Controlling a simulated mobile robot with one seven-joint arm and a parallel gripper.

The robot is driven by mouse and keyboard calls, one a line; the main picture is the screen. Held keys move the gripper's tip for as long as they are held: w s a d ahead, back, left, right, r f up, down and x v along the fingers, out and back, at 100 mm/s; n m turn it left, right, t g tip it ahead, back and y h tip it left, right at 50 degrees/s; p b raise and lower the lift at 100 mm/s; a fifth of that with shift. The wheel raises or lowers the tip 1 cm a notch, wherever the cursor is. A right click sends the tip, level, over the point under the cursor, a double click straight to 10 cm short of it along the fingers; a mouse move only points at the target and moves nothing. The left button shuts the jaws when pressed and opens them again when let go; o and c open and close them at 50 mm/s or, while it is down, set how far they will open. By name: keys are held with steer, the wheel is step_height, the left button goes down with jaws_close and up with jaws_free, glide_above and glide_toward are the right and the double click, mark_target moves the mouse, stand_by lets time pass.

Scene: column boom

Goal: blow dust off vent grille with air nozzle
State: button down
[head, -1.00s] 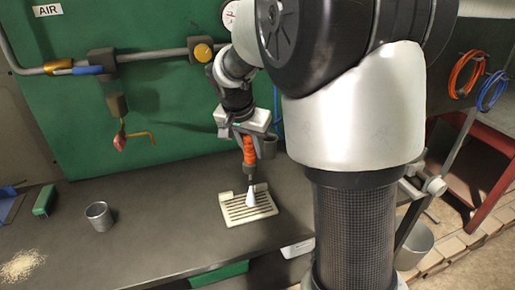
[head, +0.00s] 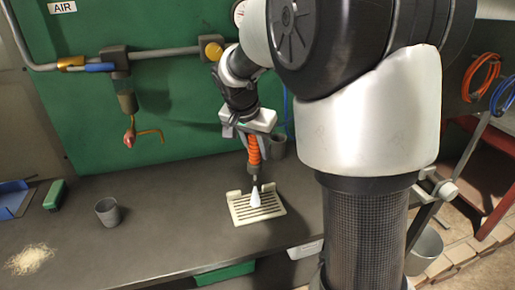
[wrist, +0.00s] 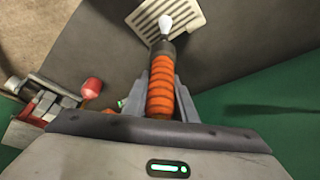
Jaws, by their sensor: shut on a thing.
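The cream vent grille (head: 270,208) with dark slots lies on the grey bench top; part of it also shows at the top of the wrist view (wrist: 198,40). My gripper (head: 253,140) is shut on the orange ribbed handle of the air nozzle (head: 253,152). In the wrist view the handle (wrist: 160,85) sits between my two grey fingers. The nozzle points down, and its white tip (head: 255,198) appears over the grille's slots. I cannot tell whether the tip touches the grille. No dust is clearly visible on the grille.
A grey cup (head: 108,212), a pile of pale shavings (head: 31,258), a green block (head: 54,195) and a blue tray (head: 14,200) are on the bench's left. An air pipe (head: 160,53) runs along the green wall. The bench between cup and grille is clear.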

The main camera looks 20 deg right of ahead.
steer(key=shift+a, duration=0.1)
steer(key=shift+a+b, duration=0.55)
steer(key=shift+a, duration=1.6)
steer(key=shift+r, duration=0.1)
step_height(320, 180, up, 6)
steer(key=p, duration=0.3)
steer(key=shift+p, duration=0.35)
steer(key=shift+w, duration=0.1)
stand_by(0.4)
